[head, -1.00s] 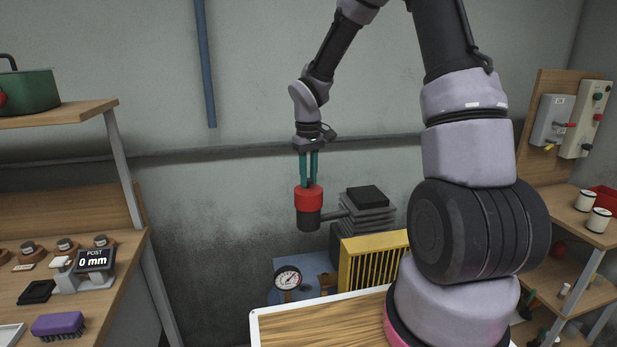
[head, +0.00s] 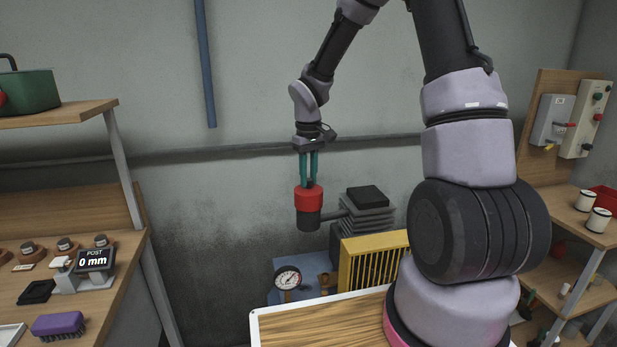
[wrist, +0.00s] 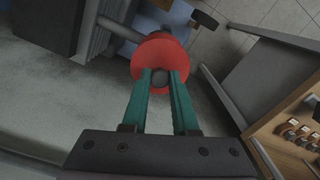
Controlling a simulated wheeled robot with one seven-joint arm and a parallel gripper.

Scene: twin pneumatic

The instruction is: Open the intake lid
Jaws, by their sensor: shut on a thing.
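The intake lid is a red cap (head: 308,198) on top of a dark cylindrical intake (head: 309,220) joined by a pipe to the finned compressor head (head: 368,214). My gripper (head: 309,183) points straight down onto the lid from above. In the wrist view its green fingers (wrist: 160,80) are closed around a small dark knob (wrist: 161,77) at the centre of the red lid (wrist: 158,55). The lid sits on the intake with no gap that I can see. The far side of the intake is hidden.
A pressure gauge (head: 288,279) and a yellow slatted guard (head: 374,262) stand below the intake. The wall is close behind. A wooden workbench (head: 116,268) is at left and a shelf unit (head: 590,234) at right. The space left of the intake is free.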

